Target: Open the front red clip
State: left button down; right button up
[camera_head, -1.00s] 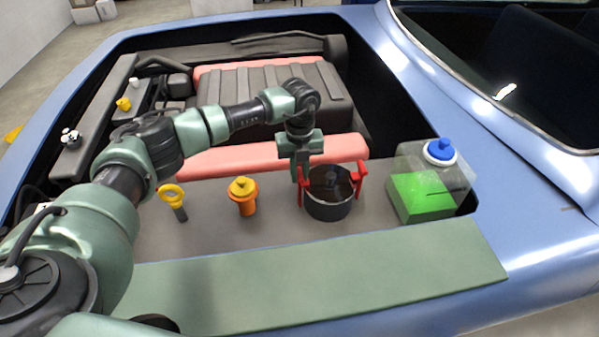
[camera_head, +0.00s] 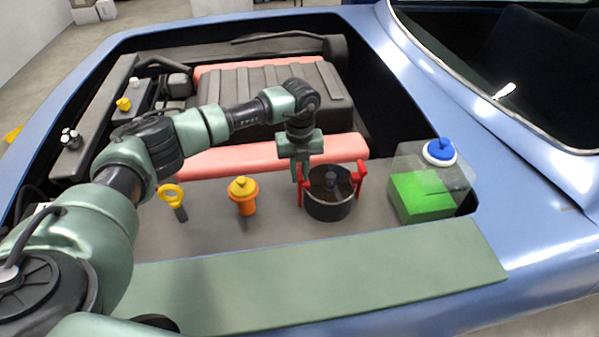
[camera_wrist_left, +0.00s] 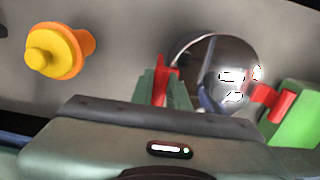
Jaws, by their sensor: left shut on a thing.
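A round dark canister (camera_head: 329,207) with a shiny lid stands on the grey ledge. One red clip (camera_head: 301,193) is on its left side and another red clip (camera_head: 361,176) is on its right side. My left gripper (camera_head: 299,173) reaches down at the canister's left side and is shut on the left red clip. In the left wrist view, that red clip (camera_wrist_left: 164,72) shows between the green fingers (camera_wrist_left: 164,90), beside the shiny lid (camera_wrist_left: 220,72). The fingers hide part of the clip. My right gripper is not in view.
An orange filler with a yellow cap (camera_head: 243,200) and a yellow ring dipstick (camera_head: 172,196) stand left of the canister. A clear tank of green fluid with a blue cap (camera_head: 424,195) stands close on the right. A green strip (camera_head: 320,275) runs along the front.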

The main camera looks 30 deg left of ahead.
pick_arm(q)
jog(key=s+a+f+t+h+b, duration=0.1)
jog(key=s+a+t+h+b, duration=0.2)
jog(key=b, duration=0.3)
jog(key=shift+s+a+f+t+h, duration=0.2)
jog(key=shift+s+a+t+h, duration=0.1)
jog(key=shift+a+h, duration=0.55)
jog(key=c, duration=1.4)
grip_release()
jog(key=shift+a, duration=0.1)
jog(key=shift+r, duration=0.1)
jog(key=b+v, duration=0.1)
jog(key=v, duration=0.6)
jog(key=shift+r, duration=0.25)
